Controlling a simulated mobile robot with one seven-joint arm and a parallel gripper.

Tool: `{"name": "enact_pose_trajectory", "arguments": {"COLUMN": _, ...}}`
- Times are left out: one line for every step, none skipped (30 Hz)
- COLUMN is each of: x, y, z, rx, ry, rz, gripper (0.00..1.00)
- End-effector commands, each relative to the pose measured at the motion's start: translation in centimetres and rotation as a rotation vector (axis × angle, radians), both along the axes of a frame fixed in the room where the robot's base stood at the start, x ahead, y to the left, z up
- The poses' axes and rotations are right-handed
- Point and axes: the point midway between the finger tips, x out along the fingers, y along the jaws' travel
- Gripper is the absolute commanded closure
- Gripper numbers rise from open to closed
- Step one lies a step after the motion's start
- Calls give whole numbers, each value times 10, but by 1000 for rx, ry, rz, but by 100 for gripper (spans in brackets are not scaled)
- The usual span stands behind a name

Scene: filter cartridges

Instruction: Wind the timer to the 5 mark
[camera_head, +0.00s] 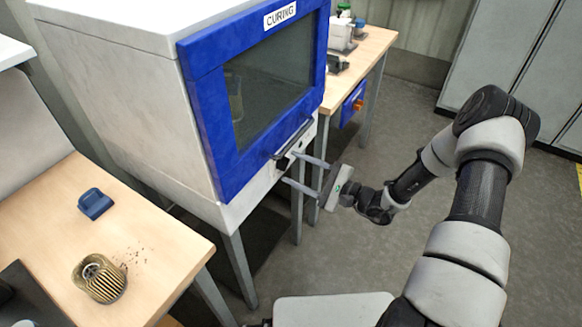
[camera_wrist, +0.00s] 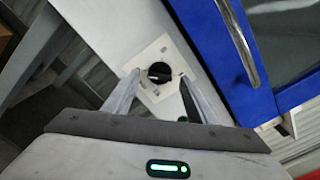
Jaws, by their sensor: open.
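The timer is a black round knob (camera_wrist: 159,72) on a square white plate (camera_wrist: 150,88) in the wrist view, with small marks around it too small to read. It sits on the pale front strip of the curing oven (camera_head: 150,120), below the blue door. The knob's setting cannot be told. My gripper (camera_wrist: 159,80) is open, with one finger on each side of the knob and nothing held. Whether the fingers touch the knob cannot be told. In the head view my gripper (camera_head: 291,167) points at the oven front and partly hides the timer.
The oven's blue door (camera_head: 205,110) is shut, its bar handle (camera_head: 294,138) just above my fingers. A pleated filter (camera_head: 100,280) and a blue block (camera_head: 95,203) lie on the left wooden table (camera_head: 165,255).

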Motion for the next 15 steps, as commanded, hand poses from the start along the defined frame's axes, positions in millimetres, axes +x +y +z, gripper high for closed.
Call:
{"name": "enact_pose_trajectory", "arguments": {"x": 3, "y": 6, "z": 0, "rx": 1, "ry": 0, "rz": 2, "gripper": 48}}
{"name": "enact_pose_trajectory", "arguments": {"x": 5, "y": 8, "z": 0, "rx": 1, "ry": 0, "rz": 1, "gripper": 48}}
{"name": "enact_pose_trajectory", "arguments": {"x": 7, "y": 11, "z": 0, "rx": 1, "ry": 0, "rz": 1, "gripper": 48}}
{"name": "enact_pose_trajectory", "arguments": {"x": 8, "y": 13, "z": 0, "rx": 1, "ry": 0, "rz": 1, "gripper": 48}}
{"name": "enact_pose_trajectory", "arguments": {"x": 9, "y": 14, "z": 0, "rx": 1, "ry": 1, "rz": 1, "gripper": 48}}
{"name": "enact_pose_trajectory", "arguments": {"x": 10, "y": 16, "z": 0, "rx": 1, "ry": 1, "rz": 1, "gripper": 48}}
{"name": "enact_pose_trajectory", "arguments": {"x": 10, "y": 17, "z": 0, "rx": 1, "ry": 1, "rz": 1, "gripper": 48}}
{"name": "enact_pose_trajectory", "arguments": {"x": 11, "y": 17, "z": 0, "rx": 0, "ry": 1, "rz": 1, "gripper": 48}}
{"name": "enact_pose_trajectory", "arguments": {"x": 11, "y": 17, "z": 0, "rx": 0, "ry": 1, "rz": 1, "gripper": 48}}
{"name": "enact_pose_trajectory", "arguments": {"x": 11, "y": 17, "z": 0, "rx": 1, "ry": 1, "rz": 0, "gripper": 48}}
{"name": "enact_pose_trajectory", "arguments": {"x": 11, "y": 17, "z": 0, "rx": 1, "ry": 1, "rz": 0, "gripper": 48}}
{"name": "enact_pose_trajectory", "arguments": {"x": 11, "y": 17, "z": 0, "rx": 1, "ry": 1, "rz": 0, "gripper": 48}}
{"name": "enact_pose_trajectory", "arguments": {"x": 11, "y": 17, "z": 0, "rx": 1, "ry": 1, "rz": 0, "gripper": 48}}
{"name": "enact_pose_trajectory", "arguments": {"x": 11, "y": 17, "z": 0, "rx": 1, "ry": 1, "rz": 0, "gripper": 48}}
{"name": "enact_pose_trajectory", "arguments": {"x": 11, "y": 17, "z": 0, "rx": 1, "ry": 1, "rz": 0, "gripper": 48}}
